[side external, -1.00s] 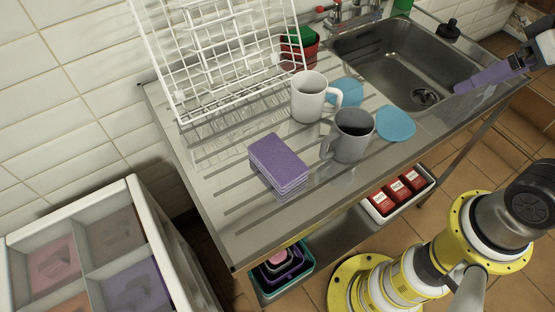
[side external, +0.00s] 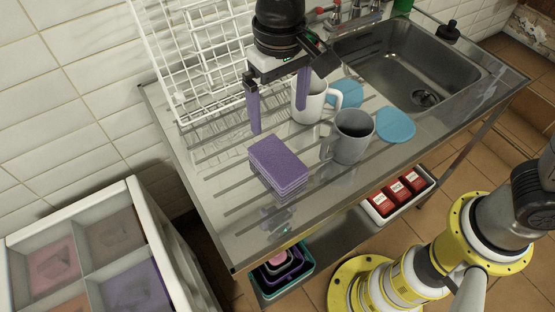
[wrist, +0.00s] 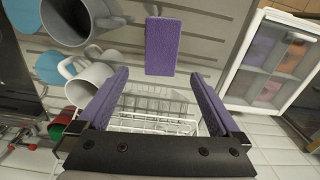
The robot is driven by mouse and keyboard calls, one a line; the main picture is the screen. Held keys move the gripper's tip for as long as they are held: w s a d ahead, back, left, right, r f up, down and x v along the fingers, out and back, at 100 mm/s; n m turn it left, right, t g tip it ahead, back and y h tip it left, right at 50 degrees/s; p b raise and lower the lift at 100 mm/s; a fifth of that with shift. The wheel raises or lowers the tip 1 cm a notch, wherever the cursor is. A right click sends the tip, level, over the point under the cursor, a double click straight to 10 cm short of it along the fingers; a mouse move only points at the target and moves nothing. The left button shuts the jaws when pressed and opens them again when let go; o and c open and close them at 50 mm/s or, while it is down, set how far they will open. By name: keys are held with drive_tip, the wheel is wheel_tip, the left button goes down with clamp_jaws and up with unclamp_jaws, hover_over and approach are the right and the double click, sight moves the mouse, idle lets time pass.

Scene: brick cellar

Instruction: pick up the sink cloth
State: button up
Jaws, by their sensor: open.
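The sink cloth looks like a purple stack of folded cloths (side external: 279,160) lying on the steel draining board in the side view. In the wrist view the purple cloth (wrist: 162,46) lies beyond the fingertips, near the top middle. My gripper (side external: 279,118) is open and empty, with its two purple fingers pointing down. It hangs above the board, behind the cloth on the rack's side, and touches nothing that I can see. In the wrist view my gripper (wrist: 160,72) has its fingers spread wide apart.
A grey mug (side external: 350,140) stands right of the cloth, with a white mug (side external: 307,105) behind it, close to my right finger. A white wire rack (side external: 205,75) stands at the back. Blue discs (side external: 396,124) lie near the sink (side external: 400,65). A compartmented white unit (side external: 130,225) is at left.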

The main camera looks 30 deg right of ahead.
hover_over(278, 158)
drive_tip(key=f, duration=0.7)
drive_tip(key=shift+s+a+f, duration=0.15)
drive_tip(key=shift+s+f, duration=0.1)
drive_tip(key=shift+f, duration=0.05)
drive_tip(key=shift+w+f, duration=0.15)
drive_tip(key=shift+f, duration=1.45)
drive_tip(key=shift+w+f, duration=0.1)
drive_tip(key=shift+f, duration=1.5)
drive_tip(key=shift+c, duration=0.3)
drive_tip(key=c, duration=0.9)
drive_tip(key=shift+o, duration=0.2)
drive_tip(key=shift+r, duration=0.15)
